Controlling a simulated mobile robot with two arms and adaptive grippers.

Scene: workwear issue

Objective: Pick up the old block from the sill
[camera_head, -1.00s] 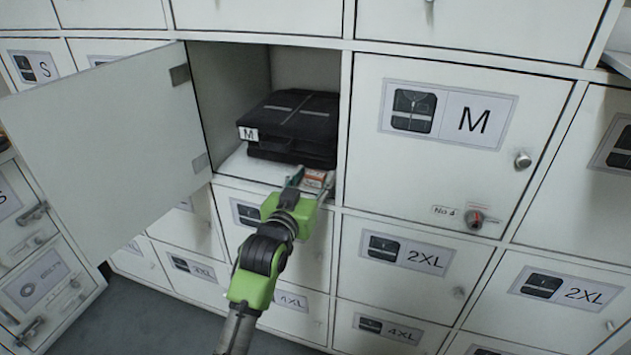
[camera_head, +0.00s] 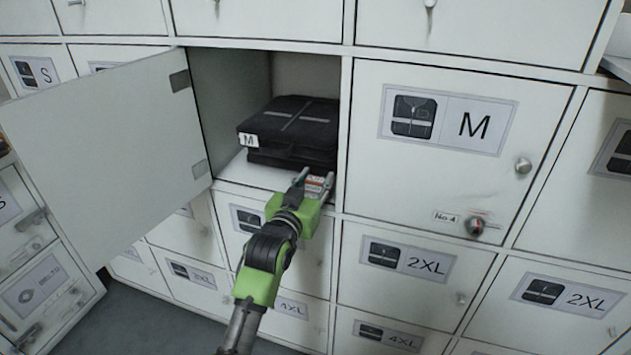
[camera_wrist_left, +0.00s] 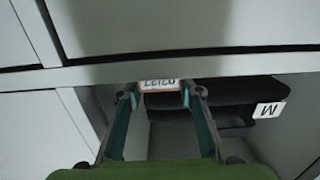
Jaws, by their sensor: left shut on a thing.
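The old block (camera_head: 315,184) is a small orange-and-white piece with print on it, at the front edge of the open locker. My left gripper (camera_head: 314,181) is shut on it, with one finger on either side. In the left wrist view the block (camera_wrist_left: 159,85) shows its white printed face between the teal-padded fingertips (camera_wrist_left: 158,93). The sill (camera_head: 236,172) is the pale floor edge of the open compartment. I cannot tell whether the block still touches it. My right gripper is not in view.
Folded black garments with an M tag (camera_head: 290,130) lie in the compartment behind the block. The open locker door (camera_head: 105,150) hangs to the left. A shut M locker (camera_head: 440,180) with a red-marked lock (camera_head: 475,226) is to the right. The dark floor (camera_head: 150,325) is below.

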